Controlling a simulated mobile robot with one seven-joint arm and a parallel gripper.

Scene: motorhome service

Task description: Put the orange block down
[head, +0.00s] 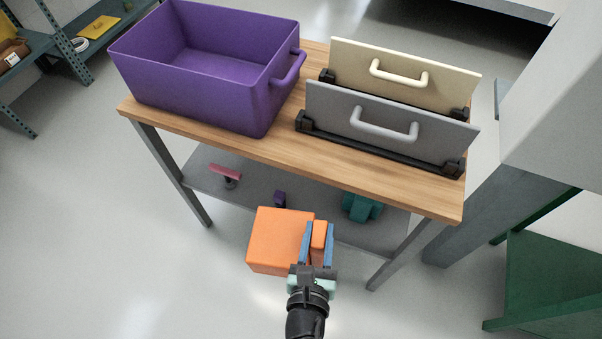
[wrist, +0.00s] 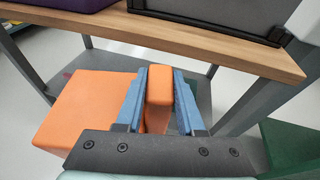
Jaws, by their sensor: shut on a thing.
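The orange block (head: 275,240) is a large box shape with a narrower upright part (head: 319,236) on its right side. My gripper (head: 318,245) is shut on that narrower part, with one blue finger on each side of it. The block is held in front of the table, apart from the tabletop. In the wrist view the block (wrist: 88,105) fills the left, and its narrow part (wrist: 159,88) sits between the blue fingers. The block's underside is hidden.
A wooden table (head: 386,184) carries a purple bin (head: 195,95) on the left and two handled panels, cream (head: 430,92) and grey (head: 350,118), on the right. Its grey lower shelf (head: 205,165) holds a teal thing (head: 361,207) and small items. A green structure (head: 545,275) stands right.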

